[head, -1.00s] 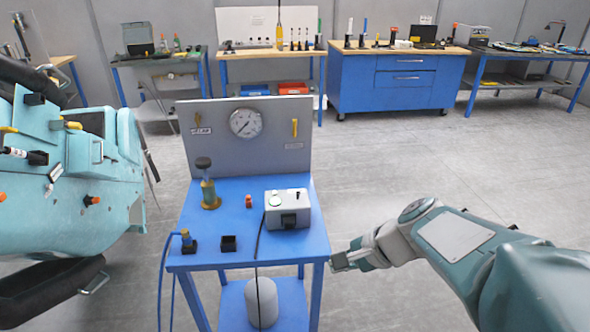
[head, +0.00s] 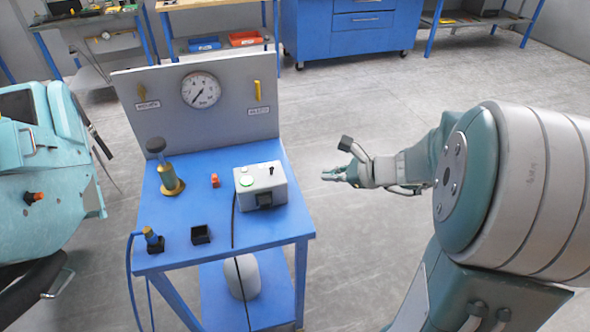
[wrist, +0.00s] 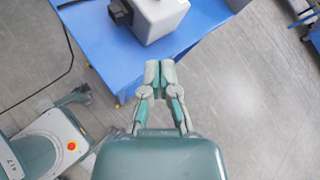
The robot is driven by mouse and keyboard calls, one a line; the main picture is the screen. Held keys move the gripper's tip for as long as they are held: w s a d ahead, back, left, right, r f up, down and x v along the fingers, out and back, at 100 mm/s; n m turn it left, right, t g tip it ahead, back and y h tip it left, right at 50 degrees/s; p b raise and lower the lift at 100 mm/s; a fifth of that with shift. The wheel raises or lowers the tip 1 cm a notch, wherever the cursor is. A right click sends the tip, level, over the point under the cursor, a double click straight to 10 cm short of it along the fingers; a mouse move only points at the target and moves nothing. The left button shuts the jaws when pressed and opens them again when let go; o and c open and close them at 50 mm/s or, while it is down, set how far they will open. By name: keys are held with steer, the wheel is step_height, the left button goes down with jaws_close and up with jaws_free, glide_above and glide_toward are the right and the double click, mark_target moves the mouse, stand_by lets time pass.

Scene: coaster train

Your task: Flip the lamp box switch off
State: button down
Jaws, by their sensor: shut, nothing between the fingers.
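The lamp box (head: 262,190) is a light grey box on the right part of the blue table. It has a pale green round lamp (head: 246,181) and a small dark switch (head: 271,170) on top, and a black block on its front. My gripper (head: 325,175) is to the right of the box, past the table edge and apart from it. In the wrist view the fingers (wrist: 160,66) are together and empty, with the lamp box (wrist: 160,15) ahead of them, cut off by the top edge. The switch is not visible there.
The blue table (head: 222,245) also carries a brass valve (head: 170,182), a small red part (head: 215,181) and a black open holder (head: 201,234). A panel with a gauge (head: 201,90) stands at its back. A teal coaster car (head: 75,150) is at left.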

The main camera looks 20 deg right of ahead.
mark_target(273, 172)
steer(key=x, duration=0.9)
steer(key=shift+a, duration=0.1)
steer(key=w+a, duration=0.2)
steer(key=shift+w+a+r, duration=0.1)
steer(key=shift+a, duration=0.25)
steer(key=shift+w+a+r, duration=0.1)
steer(key=shift+w+a, duration=0.15)
steer(key=shift+a, duration=0.15)
